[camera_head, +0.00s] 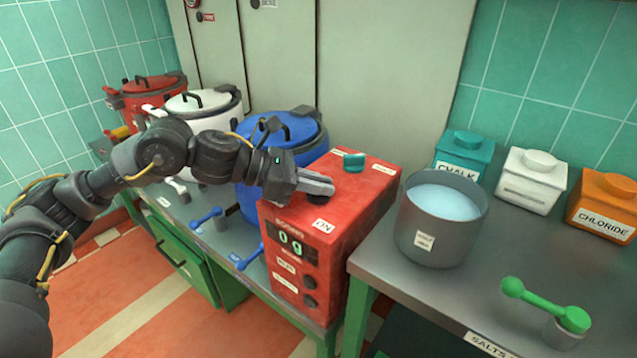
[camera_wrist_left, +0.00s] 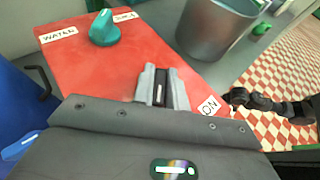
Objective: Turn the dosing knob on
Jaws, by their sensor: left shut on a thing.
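The red dosing box (camera_head: 350,215) stands at the table's edge, with a lit display (camera_head: 291,243) that seems to read 0 g. A black knob (camera_head: 318,198) sits on its top, beside a white ON label (camera_head: 322,225). My left gripper (camera_head: 318,187) is shut on this black knob. In the left wrist view the grey fingers (camera_wrist_left: 162,88) stand on both sides of the knob, close to the ON label (camera_wrist_left: 209,106). The fingers hide much of the knob. A teal knob (camera_head: 354,162) sits further back on the box, near a WATER label (camera_wrist_left: 58,34) in the wrist view.
Blue (camera_head: 285,135), white and red lidded kettles stand behind and left. A grey pot (camera_head: 440,245) of pale liquid stands right of the box. CHALK (camera_head: 463,150), white and CHLORIDE (camera_head: 602,205) jars line the back. A green scoop (camera_head: 545,303) lies front right. Dark arm parts (camera_wrist_left: 270,104) show right.

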